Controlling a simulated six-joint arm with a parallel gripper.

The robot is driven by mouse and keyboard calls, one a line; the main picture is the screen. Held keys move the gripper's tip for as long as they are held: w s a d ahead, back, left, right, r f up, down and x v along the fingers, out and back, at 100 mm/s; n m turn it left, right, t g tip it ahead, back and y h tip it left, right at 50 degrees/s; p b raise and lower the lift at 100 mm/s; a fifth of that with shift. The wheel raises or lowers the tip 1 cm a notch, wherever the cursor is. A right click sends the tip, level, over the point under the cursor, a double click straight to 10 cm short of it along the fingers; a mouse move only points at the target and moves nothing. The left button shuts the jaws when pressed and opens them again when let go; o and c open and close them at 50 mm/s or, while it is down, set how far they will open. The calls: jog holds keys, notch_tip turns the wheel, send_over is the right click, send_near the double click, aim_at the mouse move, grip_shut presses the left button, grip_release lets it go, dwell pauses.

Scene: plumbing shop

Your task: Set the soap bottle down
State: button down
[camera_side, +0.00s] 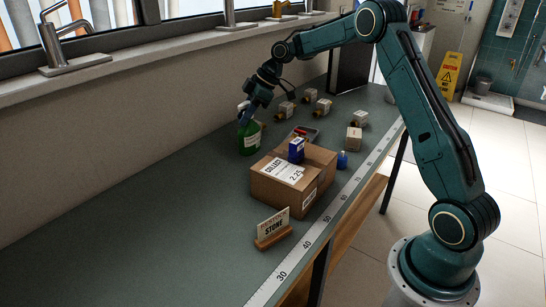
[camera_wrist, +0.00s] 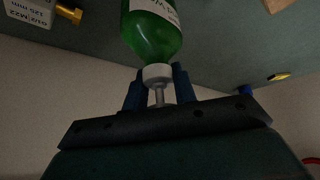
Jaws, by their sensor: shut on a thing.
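The soap bottle (camera_side: 250,139) is green with a pale label and stands upright at the wall side of the bench, left of the carton. My gripper (camera_side: 246,112) is above it, shut on its neck. In the wrist view the green bottle (camera_wrist: 152,38) shows with its white cap toward me, and the blue fingers of my gripper (camera_wrist: 157,82) lie on both sides of the cap and nozzle. The base seems to be at or just above the bench top (camera_side: 150,215); I cannot tell if it touches.
Small boxes with brass fittings (camera_side: 287,109) sit farther back. A sign (camera_side: 273,226) stands in front. The bench left of the bottle is clear up to the wall.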

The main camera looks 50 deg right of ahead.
aim_at(246, 127)
jog(key=shift+f, duration=2.35)
jog(key=c, duration=1.1)
grip_release()
jog(key=v, duration=1.2)
jog(key=shift+w, duration=0.1)
